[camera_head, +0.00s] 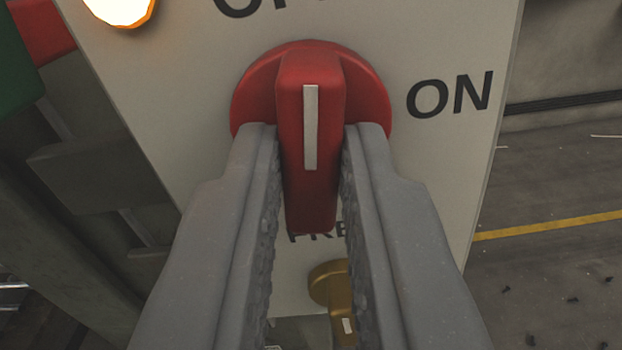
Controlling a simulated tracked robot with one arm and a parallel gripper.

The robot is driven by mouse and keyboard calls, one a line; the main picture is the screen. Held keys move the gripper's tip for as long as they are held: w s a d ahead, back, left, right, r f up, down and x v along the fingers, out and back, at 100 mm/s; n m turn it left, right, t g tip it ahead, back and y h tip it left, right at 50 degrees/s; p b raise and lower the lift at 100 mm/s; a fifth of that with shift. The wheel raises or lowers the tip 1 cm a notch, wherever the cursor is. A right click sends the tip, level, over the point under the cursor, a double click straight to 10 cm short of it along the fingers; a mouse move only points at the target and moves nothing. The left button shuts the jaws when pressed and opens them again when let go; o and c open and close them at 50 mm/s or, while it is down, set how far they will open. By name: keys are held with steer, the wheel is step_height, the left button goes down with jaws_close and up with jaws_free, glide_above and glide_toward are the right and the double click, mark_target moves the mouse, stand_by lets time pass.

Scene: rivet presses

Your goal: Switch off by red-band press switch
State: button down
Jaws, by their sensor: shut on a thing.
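A red rotary switch (311,75) sits on a pale panel (180,110) in the upper middle of the head view. Its handle stands upright in the picture, and its white mark points up toward a label cut off by the top edge, which seems to begin with "O". An "ON" label is to the right of the switch. My gripper (312,140) has one finger on each side of the handle and is shut on it. The fingers hide part of the lower panel.
A brass-coloured knob (330,285) is below the switch, under a partly hidden label. A glowing lamp (121,8) is at top left. Green and red parts (40,25) and a grey frame stand at left. Floor with a yellow line (550,226) shows at right.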

steer(key=shift+s+f+n+p, duration=0.15)
steer(key=shift+n+p, duration=0.1)
steer(key=shift+n, duration=0.25)
steer(key=shift+w+f+n+p, duration=0.1)
steer(key=shift+n+p, duration=0.1)
steer(key=shift+n, duration=0.3)
steer(key=c, duration=1.4)
jaws_free()
steer(key=shift+r, duration=0.1)
steer(key=p+v, duration=0.1)
steer(key=v, duration=1.2)
steer(key=shift+s+p, duration=0.35)
